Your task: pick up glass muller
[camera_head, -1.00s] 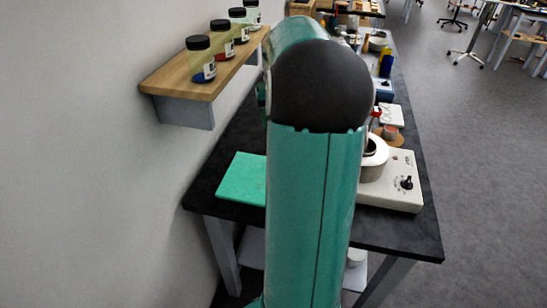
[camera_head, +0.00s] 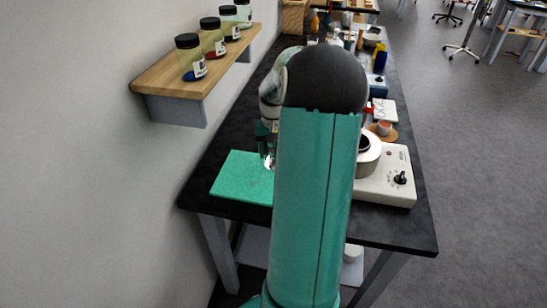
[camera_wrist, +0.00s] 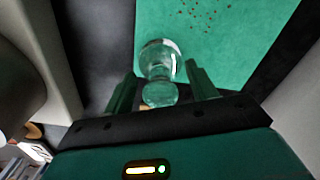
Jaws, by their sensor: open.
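The glass muller (camera_wrist: 158,60) is clear, with a round knob-like end and a wider part. It stands between the two green fingers of my gripper (camera_wrist: 160,72) in the wrist view, over the green mat (camera_wrist: 225,40). The fingers are open, with gaps visible on both sides of the glass. In the head view my gripper (camera_head: 266,140) points down above the mat (camera_head: 238,180), near its far right part. A small bright glassy bit of the muller (camera_head: 269,162) shows below the fingers. My arm hides the right side of the mat.
A wooden wall shelf (camera_head: 160,82) with several black-lidded jars is at left. A white appliance (camera_head: 385,190) with a knob and a round pot stands right of my arm. More items crowd the far bench. The dark bench top (camera_head: 215,140) is bare beside the wall.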

